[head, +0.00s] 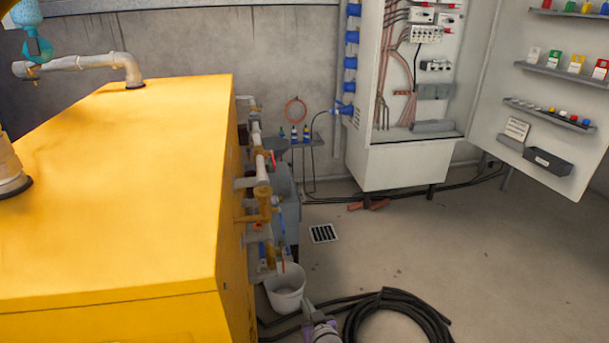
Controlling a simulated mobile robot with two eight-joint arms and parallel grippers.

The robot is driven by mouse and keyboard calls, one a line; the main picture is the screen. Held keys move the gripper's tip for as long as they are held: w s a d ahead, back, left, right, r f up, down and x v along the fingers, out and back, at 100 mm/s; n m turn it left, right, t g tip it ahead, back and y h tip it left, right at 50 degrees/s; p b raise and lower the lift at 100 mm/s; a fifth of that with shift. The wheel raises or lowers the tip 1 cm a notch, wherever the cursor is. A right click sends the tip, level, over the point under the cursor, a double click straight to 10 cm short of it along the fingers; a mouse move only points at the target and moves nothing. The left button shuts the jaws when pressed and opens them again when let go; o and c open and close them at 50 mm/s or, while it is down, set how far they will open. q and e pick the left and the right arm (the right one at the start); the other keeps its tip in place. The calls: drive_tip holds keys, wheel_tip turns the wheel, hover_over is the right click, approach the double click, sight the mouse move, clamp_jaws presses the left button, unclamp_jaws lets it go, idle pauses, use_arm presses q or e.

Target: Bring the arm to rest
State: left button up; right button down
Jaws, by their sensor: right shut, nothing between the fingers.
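My right gripper (309,307) shows small at the bottom middle of the head view, its fingers pointing up the picture. It is shut and empty. In the picture it lies just below and right of a white bucket (286,293); I cannot tell whether they touch. Only the gripper end of my right arm is in view, and the rest is cut off by the lower edge. My left gripper is not in view.
A large yellow housing (130,190) fills the left, with pipes and valves (263,190) along its right side. A coiled black hose (398,318) lies on the floor at right. An open electrical cabinet (412,150) stands behind. The floor (450,250) at right is mostly clear.

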drive_tip(key=s+d+r+g+h, duration=0.1)
drive_tip(key=s+d+r+g, duration=0.2)
drive_tip(key=s, duration=0.4)
drive_tip(key=s+d+r+g+h, duration=0.1)
drive_tip(key=s+d+r, duration=0.2)
drive_tip(key=s+d, duration=0.25)
drive_tip(key=s+d+f+m+g+h, duration=0.1)
drive_tip(key=s+d+m+g, duration=0.2)
drive_tip(key=s, duration=0.8)
drive_tip(key=s+d+g+h, duration=0.15)
drive_tip(key=s+d, duration=0.35)
drive_tip(key=s, duration=0.6)
use_arm(q)
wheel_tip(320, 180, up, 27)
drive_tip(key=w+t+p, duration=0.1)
drive_tip(key=p, duration=2.2)
drive_tip(key=shift+p, duration=0.4)
use_arm(e)
wheel_tip(320, 180, up, 27)
drive_tip(key=w, duration=0.1)
drive_tip(key=shift+d+f, duration=0.2)
drive_tip(key=shift+d, duration=0.1)
